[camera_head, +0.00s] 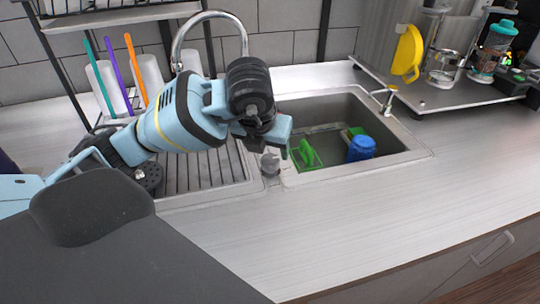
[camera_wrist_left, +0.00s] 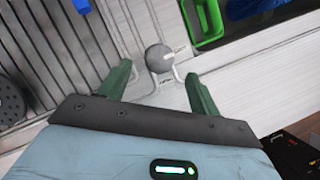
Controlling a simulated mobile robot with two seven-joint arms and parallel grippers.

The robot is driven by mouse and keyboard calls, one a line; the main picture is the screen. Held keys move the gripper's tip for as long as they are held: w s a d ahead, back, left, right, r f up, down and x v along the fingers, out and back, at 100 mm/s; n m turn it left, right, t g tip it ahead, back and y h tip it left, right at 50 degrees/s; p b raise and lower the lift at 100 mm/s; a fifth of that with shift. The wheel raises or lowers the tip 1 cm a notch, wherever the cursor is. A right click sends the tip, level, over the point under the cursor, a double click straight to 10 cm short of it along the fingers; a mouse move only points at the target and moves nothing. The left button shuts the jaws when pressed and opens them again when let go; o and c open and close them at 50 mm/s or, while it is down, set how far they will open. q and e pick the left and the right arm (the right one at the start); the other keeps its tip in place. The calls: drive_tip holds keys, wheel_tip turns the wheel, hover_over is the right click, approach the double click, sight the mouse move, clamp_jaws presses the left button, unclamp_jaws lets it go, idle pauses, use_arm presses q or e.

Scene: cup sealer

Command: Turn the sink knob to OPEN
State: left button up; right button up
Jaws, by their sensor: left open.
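The sink knob (camera_head: 270,164) is a small round grey knob on the front rim, between the ribbed drainboard and the sink basin. In the left wrist view the knob (camera_wrist_left: 157,58) lies ahead of the gap between my two green fingers, with a pale pointer toward the upper right. Small markings beside it are too small to read. My left gripper (camera_head: 272,146) is above the knob, pointing down; it also shows in the left wrist view (camera_wrist_left: 158,74), open and empty. I cannot tell whether a finger touches the knob. My right gripper is out of view.
The sink basin (camera_head: 335,110) holds a green item (camera_head: 306,155) and a blue item (camera_head: 361,148). A curved faucet (camera_head: 210,14) stands behind. A rack with cups and coloured sticks is at the left. The counter (camera_head: 330,215) in front is clear.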

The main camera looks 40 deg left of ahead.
sight(270, 159)
use_arm(q)
drive_tip(key=x, duration=0.3)
drive_tip(key=shift+w+f, duration=0.15)
drive_tip(key=shift+f, duration=0.2)
drive_tip(key=shift+w+a+f, duration=0.15)
drive_tip(key=shift+w+f, duration=0.1)
drive_tip(key=shift+f, duration=0.25)
drive_tip(key=c, duration=1)
